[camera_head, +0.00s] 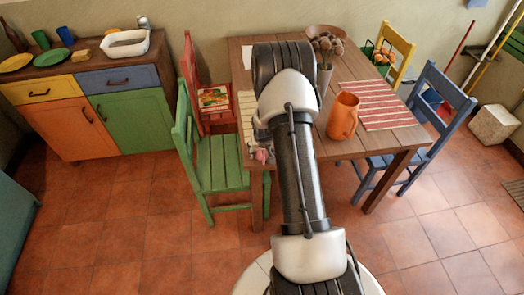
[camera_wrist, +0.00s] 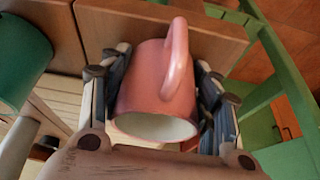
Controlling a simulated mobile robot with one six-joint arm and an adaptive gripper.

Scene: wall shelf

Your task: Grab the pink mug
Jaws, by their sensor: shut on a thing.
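The pink mug (camera_wrist: 148,88) sits between the two fingers of my gripper (camera_wrist: 160,100) in the wrist view, with the fingers pressed on its sides. Its handle points to the top of that view and its white inside shows at the bottom. In the head view, only a small pink part of the mug (camera_head: 262,155) shows at the table's left edge, beside my arm. My gripper (camera_head: 258,148) is mostly hidden there behind my arm. I cannot tell whether the mug touches the table.
The wooden table (camera_head: 345,70) carries an orange pitcher (camera_head: 343,116), a striped red mat (camera_head: 372,106) and a flower vase (camera_head: 325,75). A green chair (camera_head: 215,165) stands close by on the left. A dark green round thing (camera_wrist: 20,62) is left of the mug in the wrist view.

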